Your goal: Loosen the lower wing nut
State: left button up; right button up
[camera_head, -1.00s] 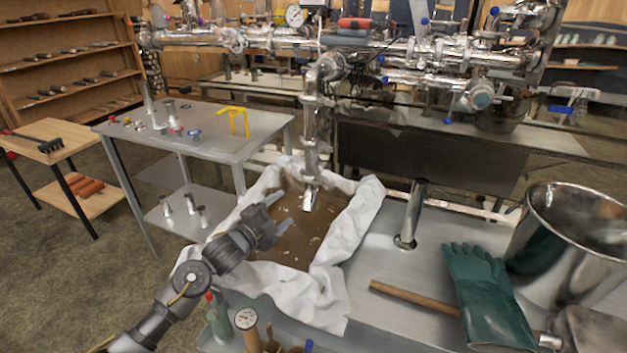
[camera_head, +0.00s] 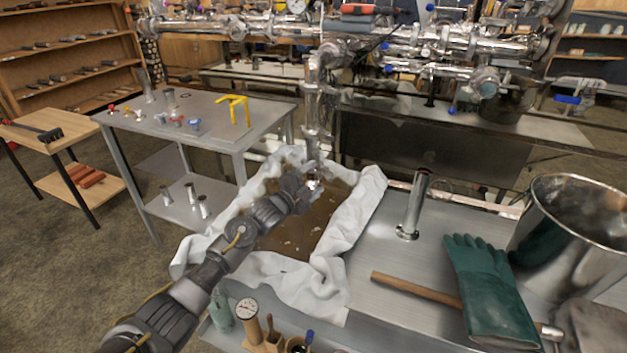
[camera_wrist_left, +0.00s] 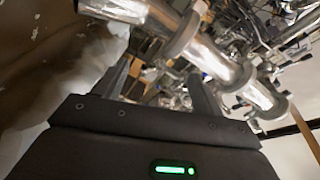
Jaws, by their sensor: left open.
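A shiny vertical steel pipe (camera_head: 316,105) with clamped joints comes down from the pipework over the cloth-lined pan (camera_head: 352,220). My left gripper (camera_head: 303,180) is open beside the pipe's lower end, and its fingertips are hard to make out against the metal. In the left wrist view, the open fingers (camera_wrist_left: 162,88) point toward a steel pipe (camera_wrist_left: 217,62) with clamp rings, which crosses just beyond them. I cannot make out the lower wing nut clearly in either view. My right gripper is not in view.
A steel pot (camera_head: 570,245), a green glove (camera_head: 487,290) and a wooden-handled tool (camera_head: 415,297) lie on the right of the bench. A short upright pipe (camera_head: 414,205) stands right of the pan.

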pick_arm(q)
jog(key=shift+w+d, duration=0.15)
jog(key=shift+w, duration=0.1)
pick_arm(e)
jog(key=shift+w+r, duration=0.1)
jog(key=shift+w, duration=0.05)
pick_arm(q)
jog(key=shift+c, duration=0.4)
jog(key=c, duration=0.9)
jog(key=n+p, duration=0.2)
jog(key=n, duration=0.3)
jog(key=shift+n, duration=0.4)
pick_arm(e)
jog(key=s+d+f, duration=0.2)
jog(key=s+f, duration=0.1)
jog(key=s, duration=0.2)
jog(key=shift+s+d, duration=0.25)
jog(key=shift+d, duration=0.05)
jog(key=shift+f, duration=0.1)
pick_arm(q)
jog(key=o, duration=1)
jog(key=shift+s, duration=0.1)
